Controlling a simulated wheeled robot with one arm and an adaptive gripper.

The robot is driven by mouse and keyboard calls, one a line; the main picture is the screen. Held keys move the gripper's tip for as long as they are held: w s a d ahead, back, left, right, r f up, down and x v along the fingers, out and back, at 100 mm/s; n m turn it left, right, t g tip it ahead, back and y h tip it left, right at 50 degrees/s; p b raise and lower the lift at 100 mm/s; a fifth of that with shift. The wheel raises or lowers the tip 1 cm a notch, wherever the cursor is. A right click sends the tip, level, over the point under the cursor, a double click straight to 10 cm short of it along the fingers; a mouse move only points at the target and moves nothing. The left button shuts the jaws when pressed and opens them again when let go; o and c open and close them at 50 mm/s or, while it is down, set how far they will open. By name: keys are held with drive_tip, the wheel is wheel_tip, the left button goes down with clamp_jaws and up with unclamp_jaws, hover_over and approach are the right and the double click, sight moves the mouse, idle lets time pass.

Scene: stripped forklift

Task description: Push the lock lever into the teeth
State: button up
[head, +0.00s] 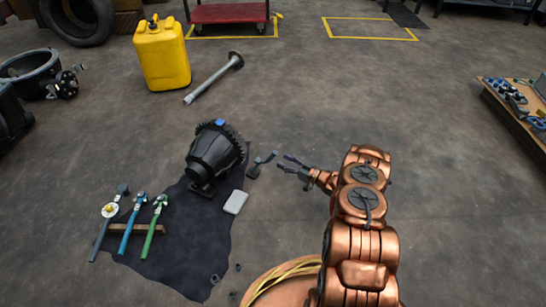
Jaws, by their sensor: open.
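A black gear housing (212,155) with a toothed ring along its upper right edge stands on a dark cloth, left of my arm. A small dark lever (262,163) with a bent end is just right of the housing. It looks apart from the teeth, but the exact gap is too small to tell. My gripper (284,163) points left toward the lever, with its fingers apart and nothing between them. It is close to the lever's right side; I cannot tell whether they touch.
The dark cloth (185,245) holds a pale block (235,202) and several wrenches, including a green one (154,226). A parts bench (520,105) is at right. Floor between is clear.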

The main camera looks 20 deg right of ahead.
sight(273, 156)
drive_tip(key=b+x, duration=0.2)
drive_tip(key=x, duration=0.3)
drive_tip(key=shift+a+f, duration=0.1)
drive_tip(key=shift+f, duration=0.05)
drive_tip(key=shift+w+a, duration=0.25)
drive_tip(key=shift+w, duration=0.25)
drive_tip(key=shift+c, duration=0.2)
clamp_jaws()
